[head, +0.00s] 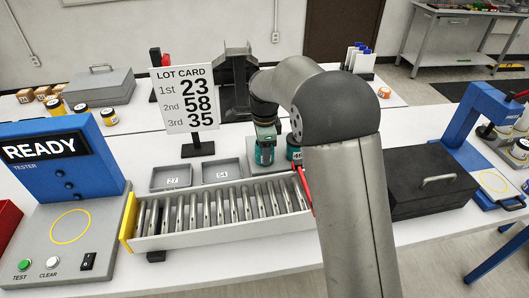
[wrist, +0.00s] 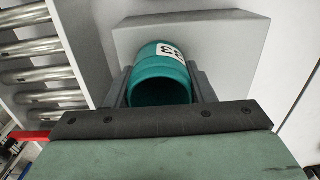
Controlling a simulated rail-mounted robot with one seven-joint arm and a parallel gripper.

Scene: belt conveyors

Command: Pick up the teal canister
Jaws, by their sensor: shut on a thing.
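A teal canister (head: 265,153) with a dark cap region and a pale label is at the grey block (head: 271,166) behind the roller conveyor. My gripper (head: 265,137) is above it and partly covers it. In the wrist view the teal canister (wrist: 160,72) sits between the two fingers of my gripper (wrist: 160,86), which are shut on it. Its white label shows a partly visible number. I cannot tell whether it touches the block. A second teal canister (head: 294,149) stands just to the right, partly behind my arm.
The roller conveyor (head: 215,236) lies in front, with two small grey trays (head: 171,176) behind its left half. A lot card (head: 187,99) stands behind them. A blue tester (head: 60,160) is at left, a dark case (head: 425,185) at right. A red bar (head: 303,186) is by the conveyor's right end.

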